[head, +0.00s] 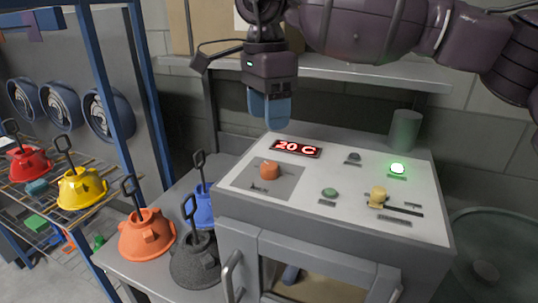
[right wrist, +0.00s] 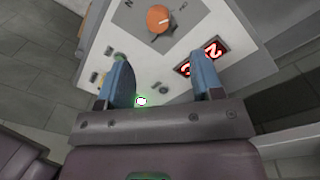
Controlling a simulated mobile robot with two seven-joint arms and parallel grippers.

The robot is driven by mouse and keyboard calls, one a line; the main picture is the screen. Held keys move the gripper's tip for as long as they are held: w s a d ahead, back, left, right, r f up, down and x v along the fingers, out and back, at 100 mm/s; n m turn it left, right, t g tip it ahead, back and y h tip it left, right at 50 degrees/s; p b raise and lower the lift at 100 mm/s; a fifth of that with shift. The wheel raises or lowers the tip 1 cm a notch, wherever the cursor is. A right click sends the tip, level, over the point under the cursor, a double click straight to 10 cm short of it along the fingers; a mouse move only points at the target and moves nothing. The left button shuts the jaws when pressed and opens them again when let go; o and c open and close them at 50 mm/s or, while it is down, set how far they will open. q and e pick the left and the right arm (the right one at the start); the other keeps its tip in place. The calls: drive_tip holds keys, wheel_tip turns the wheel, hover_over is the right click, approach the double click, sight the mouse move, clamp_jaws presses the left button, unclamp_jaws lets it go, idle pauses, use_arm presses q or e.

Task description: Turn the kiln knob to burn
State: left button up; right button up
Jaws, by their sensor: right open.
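The orange kiln knob (head: 269,170) sits on a grey plate (head: 284,187) on the kiln's white sloped top panel (head: 340,213). Small dark marks surround it, too small to read. It also shows in the right wrist view (right wrist: 159,19), near the top edge, beyond the fingertips. My right gripper (head: 270,122) points down above the panel's back edge, behind the knob and apart from it. Its blue fingers (right wrist: 161,72) are spread with nothing between them. A red display (head: 297,149) beside the knob reads 20 C. My left gripper is not in view.
A yellow slider (head: 377,197), a green button (head: 329,193), a dark button (head: 353,158) and a lit green lamp (head: 397,169) share the panel. A grey cylinder (head: 405,130) stands at its back right. Orange (head: 146,236) and dark (head: 196,262) handled pieces stand left of the kiln.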

sight(269, 164)
drive_tip(key=f, duration=0.5)
drive_tip(key=f+p, duration=0.1)
drive_tip(key=f, duration=0.2)
drive_tip(key=shift+s+d, duration=0.1)
drive_tip(key=shift+s, duration=0.25)
drive_tip(key=shift+f, duration=0.9)
drive_tip(key=c, duration=0.9)
